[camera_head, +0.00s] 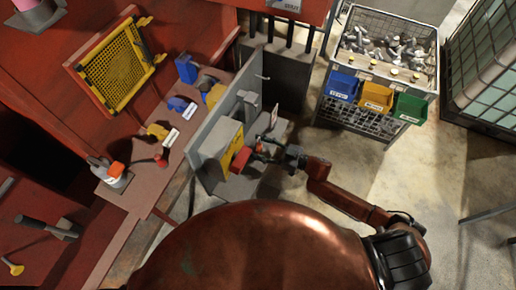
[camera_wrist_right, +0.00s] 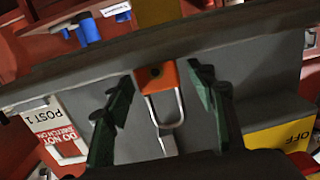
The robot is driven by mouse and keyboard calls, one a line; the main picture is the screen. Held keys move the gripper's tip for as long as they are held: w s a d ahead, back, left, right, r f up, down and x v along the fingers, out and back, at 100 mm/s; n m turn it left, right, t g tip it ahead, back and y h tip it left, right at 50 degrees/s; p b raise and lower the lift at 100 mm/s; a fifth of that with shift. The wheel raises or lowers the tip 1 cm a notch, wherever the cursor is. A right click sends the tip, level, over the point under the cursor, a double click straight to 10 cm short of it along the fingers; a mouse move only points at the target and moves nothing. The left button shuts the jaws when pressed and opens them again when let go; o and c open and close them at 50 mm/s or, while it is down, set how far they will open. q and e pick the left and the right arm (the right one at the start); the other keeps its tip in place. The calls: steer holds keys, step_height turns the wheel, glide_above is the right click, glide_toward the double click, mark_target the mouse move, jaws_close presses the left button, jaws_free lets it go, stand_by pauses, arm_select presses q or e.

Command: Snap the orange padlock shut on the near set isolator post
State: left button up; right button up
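An orange padlock (camera_wrist_right: 156,75) with a silver U-shaped shackle shows in the middle of the right wrist view. A pale metal tab (camera_wrist_right: 167,143) sits at the shackle's lower end; I cannot tell whether the shackle passes through it or is locked. My right gripper (camera_wrist_right: 163,76) is open, its green fingers either side of the padlock with gaps. In the head view my right gripper (camera_head: 264,150) is small, beside the yellow isolator box (camera_head: 221,147) and its red handle (camera_head: 240,159). My left gripper is not seen.
A red bench (camera_head: 150,180) with blue and yellow items lies left. A wire cage with bins (camera_head: 376,97) stands right of the post.

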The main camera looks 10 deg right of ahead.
steer(key=c, duration=1.2)
steer(key=shift+c, duration=0.2)
steer(key=shift+r, duration=0.15)
step_height(320, 180, up, 10)
steer(key=shift+f, duration=0.1)
